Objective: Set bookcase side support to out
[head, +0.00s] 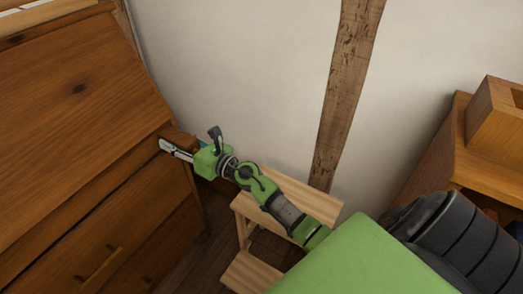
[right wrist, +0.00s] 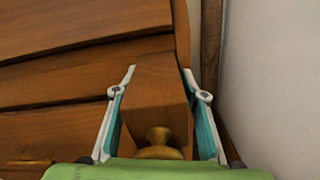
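The bookcase is a brown wooden bureau (head: 80,100) with a sloping front, at the left of the head view. Its side support (right wrist: 155,95) is a wooden block with a small brass knob (right wrist: 158,138) on its end. The support (head: 177,134) sticks out from the bureau's right front edge, below the sloping front. My right gripper (head: 178,147) is at it. In the right wrist view the fingers (right wrist: 158,75) lie along both sides of the block and look to be touching it. The knob sits between them, near the palm. My left gripper is not in view.
A light wooden step stool (head: 315,205) stands under my right arm. A white wall with a timber post (head: 345,95) is behind. Wooden furniture (head: 455,150) stands at the right.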

